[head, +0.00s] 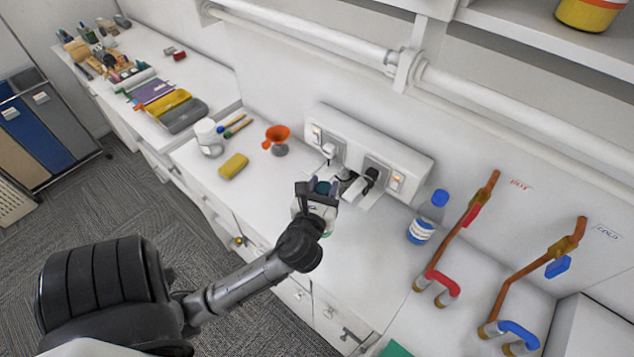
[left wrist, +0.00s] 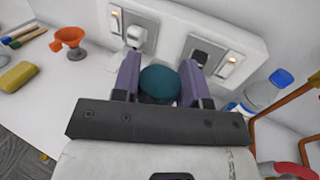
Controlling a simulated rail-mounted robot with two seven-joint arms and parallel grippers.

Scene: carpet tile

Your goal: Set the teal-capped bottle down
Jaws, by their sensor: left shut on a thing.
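The teal-capped bottle shows mainly as its round teal cap (left wrist: 160,84) between the two fingers in the left wrist view. In the head view a bit of the teal cap (head: 322,187) shows at my left gripper (head: 320,190), over the white counter (head: 250,205) in front of the socket panel. My left gripper, also in the left wrist view (left wrist: 160,80), is shut on the bottle. Most of the bottle's body is hidden by the gripper, and I cannot tell whether its base touches the counter. My right gripper is not in view.
A white socket panel (head: 405,150) with plugs stands behind the gripper. A blue-capped bottle (head: 427,218) and copper pipes (head: 455,235) stand to the right. An orange funnel (head: 277,134), a yellow sponge (head: 233,166) and a white jar (head: 208,138) sit to the left.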

